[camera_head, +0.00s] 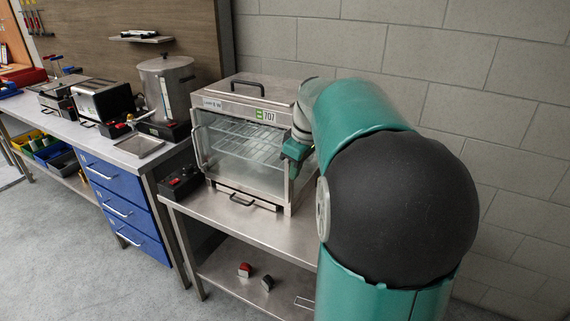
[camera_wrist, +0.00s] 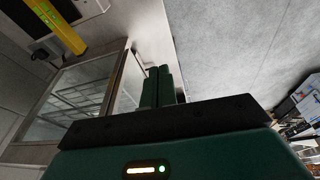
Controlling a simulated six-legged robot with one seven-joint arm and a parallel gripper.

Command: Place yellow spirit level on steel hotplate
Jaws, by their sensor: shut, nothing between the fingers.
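A flat steel square (camera_head: 138,145) on the left bench may be the steel hotplate, but I cannot be sure. My gripper (camera_head: 290,168) is at the right front corner of the glass-fronted cabinet. In the wrist view my gripper (camera_wrist: 158,72) has its two green fingers together, with nothing between them. The level is apart from the fingers, ahead and to the left.
The glass-fronted cabinet (camera_head: 241,140) stands close to my gripper on the steel table (camera_head: 252,228). A black control box (camera_head: 180,183) is left of it. A steel urn (camera_head: 166,85) and toaster (camera_head: 102,100) stand on the left bench. Small red and dark items lie on the lower shelf.

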